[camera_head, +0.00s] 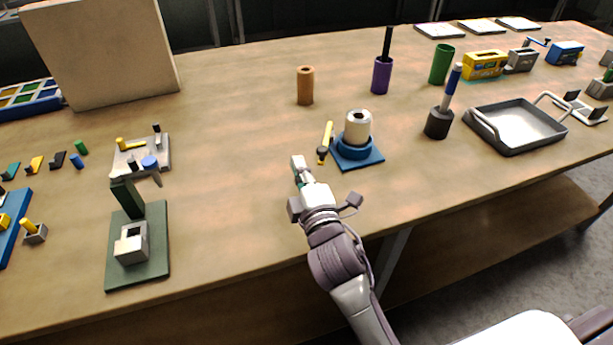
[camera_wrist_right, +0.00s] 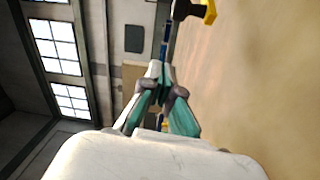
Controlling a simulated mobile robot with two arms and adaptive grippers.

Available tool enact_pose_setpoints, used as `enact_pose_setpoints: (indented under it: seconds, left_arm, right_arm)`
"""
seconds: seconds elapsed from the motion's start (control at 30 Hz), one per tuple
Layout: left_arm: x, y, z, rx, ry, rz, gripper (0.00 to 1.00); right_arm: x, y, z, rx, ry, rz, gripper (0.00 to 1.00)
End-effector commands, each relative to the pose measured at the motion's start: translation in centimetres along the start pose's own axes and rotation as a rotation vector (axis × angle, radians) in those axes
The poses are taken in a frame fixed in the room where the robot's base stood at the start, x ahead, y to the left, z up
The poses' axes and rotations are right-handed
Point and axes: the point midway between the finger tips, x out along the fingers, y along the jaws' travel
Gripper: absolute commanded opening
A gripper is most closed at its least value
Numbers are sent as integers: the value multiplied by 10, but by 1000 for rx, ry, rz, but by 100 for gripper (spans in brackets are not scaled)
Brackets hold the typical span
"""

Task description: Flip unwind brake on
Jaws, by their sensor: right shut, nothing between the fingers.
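The unwind stand is a blue square base (camera_head: 369,161) with a blue ring and a white roll (camera_head: 358,126) on it. A yellow lever (camera_head: 328,133) with a dark lower end stands at its left side, tilted slightly; I take it for the unwind brake. My right gripper (camera_head: 298,164) is shut and empty, just left of and nearer than the lever, apart from it. In the right wrist view, the closed fingers (camera_wrist_right: 160,78) show with nothing between them. A black and yellow piece (camera_wrist_right: 192,10), probably the lever, is at the top. My left gripper is not in view.
An orange cylinder (camera_head: 305,85) and a purple cup (camera_head: 381,75) stand behind. A dark holder (camera_head: 438,123) with a blue-handled tool and a metal tray (camera_head: 516,127) are to the right. A green fixture (camera_head: 138,270) is at left. The table between it and my right arm is clear.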

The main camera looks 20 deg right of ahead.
Motion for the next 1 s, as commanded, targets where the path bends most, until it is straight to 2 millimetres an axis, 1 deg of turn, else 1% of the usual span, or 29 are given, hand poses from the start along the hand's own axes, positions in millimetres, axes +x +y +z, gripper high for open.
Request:
enact_pose_setpoints:
  seconds: [0.03,0.2,0.3,0.5,0.63,1.0]
  left_arm:
    - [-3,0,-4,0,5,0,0]
    - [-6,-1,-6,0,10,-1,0]
    - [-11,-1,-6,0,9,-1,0]
    - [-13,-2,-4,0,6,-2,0]
    - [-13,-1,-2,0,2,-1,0]
    - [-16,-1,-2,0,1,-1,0]
  right_arm:
    - [13,2,-1,-1,0,3,0]
    - [48,2,0,0,0,1,0]
    - [37,0,19,-3,-2,-3,0]
    - [31,0,35,0,-1,-1,0]
    - [30,0,38,1,-1,0,0]
    - [29,1,38,0,7,-2,0]
